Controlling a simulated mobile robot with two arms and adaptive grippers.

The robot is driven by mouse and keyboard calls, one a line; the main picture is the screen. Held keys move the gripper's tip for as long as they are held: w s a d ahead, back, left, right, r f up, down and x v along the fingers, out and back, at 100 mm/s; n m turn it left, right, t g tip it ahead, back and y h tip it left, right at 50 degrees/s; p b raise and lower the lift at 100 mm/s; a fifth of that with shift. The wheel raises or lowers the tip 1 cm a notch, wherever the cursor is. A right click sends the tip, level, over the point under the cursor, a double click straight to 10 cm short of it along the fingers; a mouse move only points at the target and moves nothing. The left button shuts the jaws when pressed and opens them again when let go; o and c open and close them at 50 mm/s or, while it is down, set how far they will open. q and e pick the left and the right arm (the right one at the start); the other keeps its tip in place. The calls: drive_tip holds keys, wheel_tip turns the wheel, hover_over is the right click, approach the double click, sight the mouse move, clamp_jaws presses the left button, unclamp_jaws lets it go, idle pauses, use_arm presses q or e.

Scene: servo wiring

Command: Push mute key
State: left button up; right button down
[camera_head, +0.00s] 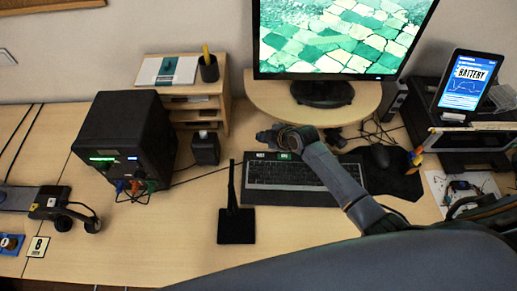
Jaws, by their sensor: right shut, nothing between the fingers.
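The black keyboard (270,174) lies on the desk in front of the monitor. Small light and green-lit patches show along its upper edge; the mute key cannot be told apart at this size. My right gripper (266,137) is shut and empty. It appears at the keyboard's far edge, left of centre, with its wrist and arm crossing over the keyboard's right part and hiding some keys. Whether it touches the keyboard cannot be told. My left gripper (80,224) is at the far left above the desk, open and empty, away from the keyboard.
A monitor (335,35) stands on a wooden riser (262,97) behind the keyboard. A mouse (380,156) lies to the right.

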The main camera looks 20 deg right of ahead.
sight(262, 157)
wheel_tip(262, 157, down, 9)
drive_tip(key=b, duration=0.7)
drive_tip(key=shift+r+b, duration=0.2)
drive_tip(key=shift+b, duration=0.15)
drive_tip(key=shift+f, duration=0.15)
use_arm(q)
wheel_tip(262, 157, down, 8)
drive_tip(key=shift+w+r, duration=0.15)
drive_tip(key=shift+w, duration=0.2)
drive_tip(key=shift+w, duration=0.25)
drive_tip(key=shift+f+b, duration=0.35)
drive_tip(key=shift+b, duration=0.05)
use_arm(e)
drive_tip(key=shift+f, duration=0.4)
